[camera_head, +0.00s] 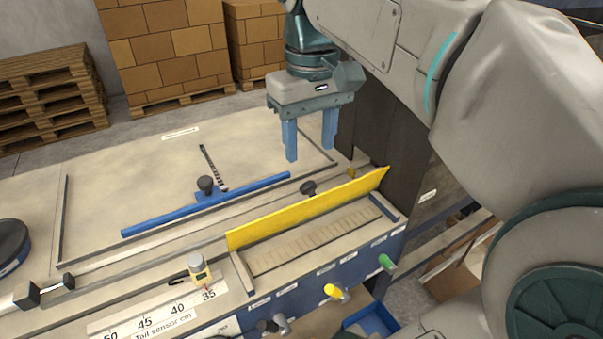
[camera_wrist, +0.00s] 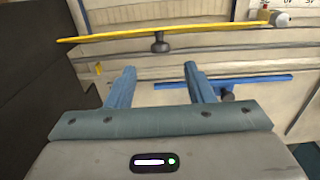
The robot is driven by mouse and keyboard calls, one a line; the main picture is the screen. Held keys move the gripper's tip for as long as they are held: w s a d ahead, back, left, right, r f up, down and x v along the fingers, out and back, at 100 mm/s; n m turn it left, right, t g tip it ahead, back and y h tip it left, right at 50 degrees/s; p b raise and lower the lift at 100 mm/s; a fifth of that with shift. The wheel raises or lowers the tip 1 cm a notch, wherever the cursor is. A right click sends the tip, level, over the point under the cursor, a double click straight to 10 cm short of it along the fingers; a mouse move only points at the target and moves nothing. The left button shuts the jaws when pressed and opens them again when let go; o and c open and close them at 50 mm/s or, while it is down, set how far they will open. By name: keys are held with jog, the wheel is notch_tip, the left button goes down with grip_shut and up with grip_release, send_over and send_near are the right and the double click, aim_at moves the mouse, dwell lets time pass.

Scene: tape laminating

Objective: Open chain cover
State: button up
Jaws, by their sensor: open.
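The yellow chain cover (camera_head: 305,208) stands raised on its long edge beside the ribbed chain bed (camera_head: 315,240) in the head view. A black knob (camera_head: 308,187) sits on its far side. In the wrist view the cover (camera_wrist: 190,32) runs across the top as a thin yellow strip, with its knob (camera_wrist: 159,43) below it. My gripper (camera_head: 310,155) is open and empty, fingers pointing down, above the table behind the cover. In the wrist view my gripper (camera_wrist: 157,72) has its fingertips apart and short of the knob, touching nothing.
A blue bar (camera_head: 205,205) with a black knob lies on the table behind the cover. A dark panel (camera_head: 385,140) stands right of my gripper. A yellow sensor (camera_head: 198,268) sits by the front scale. Green (camera_head: 386,262) and yellow (camera_head: 333,291) knobs stick out from the front edge.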

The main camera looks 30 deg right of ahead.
aim_at(308, 182)
notch_tip(308, 182, down, 8)
jog(key=shift+f, duration=0.15)
dwell(0.3)
grip_shut()
